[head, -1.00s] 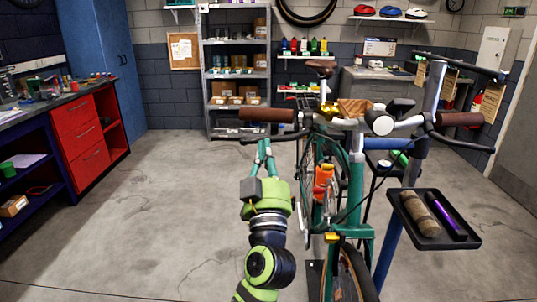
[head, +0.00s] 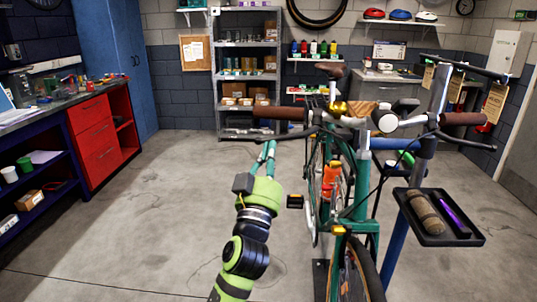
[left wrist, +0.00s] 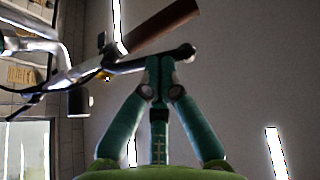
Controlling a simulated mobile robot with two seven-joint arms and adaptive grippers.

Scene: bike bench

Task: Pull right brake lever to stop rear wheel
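The green bike (head: 357,185) stands with its handlebar toward me. The right brake lever (head: 300,133) is the dark lever below the brown grip (head: 281,113) on the picture's left. My left gripper (head: 268,143) is at the outer part of that lever. In the left wrist view its green fingers (left wrist: 160,62) come together at the lever (left wrist: 130,66), near its rounded end. The fingers look shut and at the lever; I cannot tell whether they touch it. The rear wheel (head: 312,185) is partly hidden behind the frame. My right gripper is not in view.
A black tray (head: 405,225) with a brown roll and a purple tool sits right of the bike, by the stand post (head: 398,245). A red drawer cabinet (head: 92,130) and workbench are at left. The floor between is clear.

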